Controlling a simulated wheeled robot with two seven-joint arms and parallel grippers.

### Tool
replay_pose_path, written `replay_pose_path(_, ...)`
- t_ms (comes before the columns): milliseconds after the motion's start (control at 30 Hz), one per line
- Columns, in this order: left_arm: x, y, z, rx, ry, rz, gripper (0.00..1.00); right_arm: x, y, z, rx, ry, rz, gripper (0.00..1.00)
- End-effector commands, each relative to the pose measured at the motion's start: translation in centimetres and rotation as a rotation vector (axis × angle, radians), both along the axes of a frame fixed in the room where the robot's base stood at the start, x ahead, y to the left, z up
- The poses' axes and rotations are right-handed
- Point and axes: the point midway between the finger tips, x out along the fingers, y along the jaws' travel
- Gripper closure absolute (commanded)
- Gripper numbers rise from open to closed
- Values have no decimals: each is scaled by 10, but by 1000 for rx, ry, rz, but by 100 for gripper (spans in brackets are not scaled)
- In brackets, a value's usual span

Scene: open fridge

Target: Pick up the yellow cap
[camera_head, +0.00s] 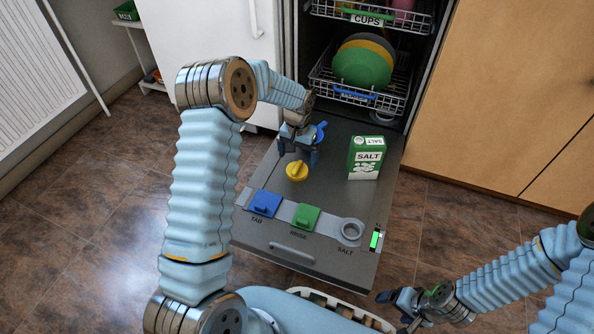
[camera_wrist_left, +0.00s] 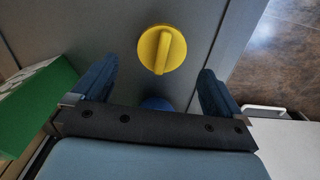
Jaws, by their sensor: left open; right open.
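The round yellow cap (camera_head: 297,171) with a raised ridge lies on the lowered grey door (camera_head: 330,195). In the left wrist view the cap (camera_wrist_left: 161,49) lies ahead of my left gripper (camera_wrist_left: 157,85), roughly centred between its spread blue fingers and beyond their tips. In the head view my left gripper (camera_head: 298,155) is open and empty, just behind the cap, apart from it. A blue thing (camera_wrist_left: 157,103) shows partly behind the palm between the fingers; I cannot tell what it is. My right gripper (camera_head: 392,308) is open at the bottom right, far from the cap.
A green SALT box (camera_head: 365,158) stands on the door, right of the cap. Blue (camera_head: 265,203) and green (camera_head: 305,217) lids and a grey ring (camera_head: 351,230) line the door's front panel. Racks with plates (camera_head: 362,68) are behind. A cream-rimmed basket (camera_head: 345,305) is at the bottom.

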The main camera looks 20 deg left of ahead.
Motion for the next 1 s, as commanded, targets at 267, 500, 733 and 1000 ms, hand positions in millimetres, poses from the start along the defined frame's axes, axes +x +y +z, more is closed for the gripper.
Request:
replay_pose_path(267,-2,4,-38,-1,3,0,0,1,0,-14,0,-3,-1,17)
replay_pose_path(500,-1,4,-52,0,0,0,0,1,0,-15,-1,-4,-1,17)
replay_pose_path(733,-1,4,-51,0,0,0,21,1,0,-15,-1,-4,-1,17)
replay_pose_path(1000,-1,4,-51,0,0,0,53,1,0,-15,-1,-4,-1,17)
